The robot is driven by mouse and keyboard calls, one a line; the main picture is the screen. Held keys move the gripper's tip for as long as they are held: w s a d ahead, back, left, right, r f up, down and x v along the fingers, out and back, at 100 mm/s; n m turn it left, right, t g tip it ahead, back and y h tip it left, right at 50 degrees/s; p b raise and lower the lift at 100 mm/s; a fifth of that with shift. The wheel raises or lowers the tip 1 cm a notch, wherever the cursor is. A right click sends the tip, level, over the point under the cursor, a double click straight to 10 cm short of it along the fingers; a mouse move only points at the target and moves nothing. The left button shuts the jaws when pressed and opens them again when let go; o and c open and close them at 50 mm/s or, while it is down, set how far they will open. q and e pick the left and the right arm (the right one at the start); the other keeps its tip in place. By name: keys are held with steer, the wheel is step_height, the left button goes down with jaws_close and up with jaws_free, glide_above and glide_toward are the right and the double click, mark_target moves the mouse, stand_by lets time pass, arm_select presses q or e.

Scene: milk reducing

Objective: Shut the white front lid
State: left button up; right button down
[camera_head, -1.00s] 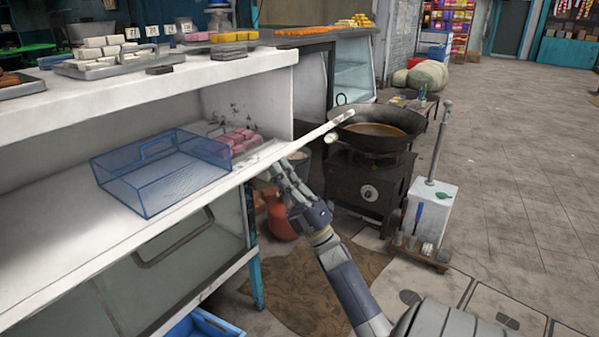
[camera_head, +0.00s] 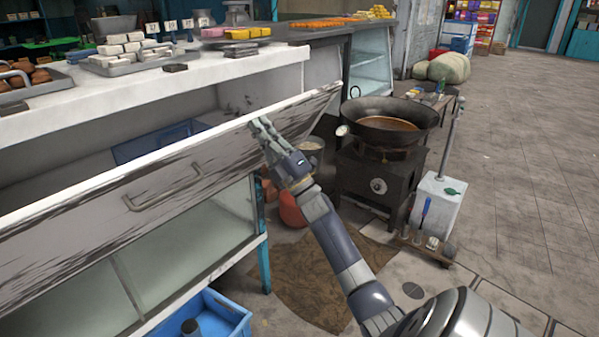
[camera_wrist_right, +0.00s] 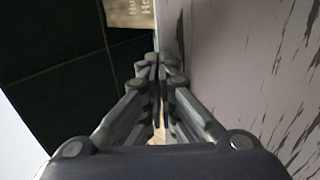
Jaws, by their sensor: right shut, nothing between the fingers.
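The white front lid (camera_head: 160,185) is a long panel with dark scuffs and a metal handle, on the front of the counter in the head view. It is tilted partway up, and a gap shows between its upper edge and the white counter top (camera_head: 180,78). My right gripper (camera_head: 262,127) is shut and empty, with its fingers at the lid's outer face near the upper edge, towards the right end. The scuffed lid also shows along the right side of the right wrist view (camera_wrist_right: 250,70), beside the shut fingers. My left gripper is not in view.
A blue basket (camera_head: 150,147) sits inside, partly hidden behind the lid. Trays of sweets stand on the counter top. A black wok (camera_head: 390,122) on a stove stands to the right of my right arm. A blue crate (camera_head: 215,318) is on the floor below.

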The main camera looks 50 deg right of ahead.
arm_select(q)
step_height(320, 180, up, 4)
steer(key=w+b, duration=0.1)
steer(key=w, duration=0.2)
arm_select(e)
steer(key=x, duration=0.6)
steer(key=w+f+x, duration=0.1)
steer(key=x, duration=0.2)
steer(key=shift+w+f, duration=0.1)
steer(key=shift+f, duration=0.05)
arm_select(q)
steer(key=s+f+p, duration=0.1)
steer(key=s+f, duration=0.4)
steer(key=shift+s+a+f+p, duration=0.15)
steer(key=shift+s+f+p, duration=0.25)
arm_select(e)
steer(key=shift+g, duration=0.8)
steer(key=shift+w+a+r, duration=0.1)
steer(key=shift+w+r, duration=0.1)
steer(key=shift+w, duration=0.45)
steer(key=shift+w+r, duration=0.2)
steer(key=shift+w, duration=0.5)
steer(key=shift+w+a+r, duration=0.1)
steer(key=shift+w+r, duration=0.1)
steer(key=shift+w, duration=0.45)
